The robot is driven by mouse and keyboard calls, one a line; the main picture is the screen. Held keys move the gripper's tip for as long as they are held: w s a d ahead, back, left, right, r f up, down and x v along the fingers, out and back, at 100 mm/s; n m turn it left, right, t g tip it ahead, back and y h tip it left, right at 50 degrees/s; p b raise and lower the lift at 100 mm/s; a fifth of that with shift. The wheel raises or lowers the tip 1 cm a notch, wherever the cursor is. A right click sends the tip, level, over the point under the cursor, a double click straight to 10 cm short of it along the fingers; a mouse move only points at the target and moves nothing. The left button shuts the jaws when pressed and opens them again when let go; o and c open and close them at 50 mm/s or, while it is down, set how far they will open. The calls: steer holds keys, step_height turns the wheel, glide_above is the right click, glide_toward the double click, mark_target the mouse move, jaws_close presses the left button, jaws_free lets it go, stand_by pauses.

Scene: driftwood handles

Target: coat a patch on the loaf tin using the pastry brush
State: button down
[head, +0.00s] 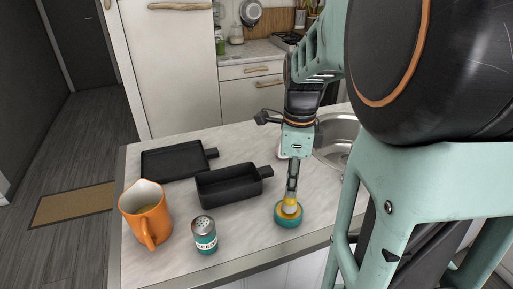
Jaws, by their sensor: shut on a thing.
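The loaf tin (230,192) is a deep black pan with a stub handle, sitting on the counter left of my gripper. My gripper (292,186) points straight down, right of the tin and apart from it. It is shut on a slim upright thing, which I take to be the pastry brush (291,198); a yellow part shows just below the fingers. Its lower end is over or in a small round teal dish (288,221) on the counter. The fingers hide much of the brush, and I cannot tell whether its tip touches the dish.
A shallow black tray (174,161) lies behind the tin. The counter (245,222) is bare between shaker and dish. A sink (335,136) is at right.

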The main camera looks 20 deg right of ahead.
steer(key=shift+f, duration=0.5)
stand_by(1.1)
step_height(320, 180, up, 7)
steer(key=p, duration=0.5)
steer(key=shift+r+p, duration=0.1)
steer(key=shift+p, duration=0.25)
steer(key=shift+s, duration=0.1)
stand_by(0.5)
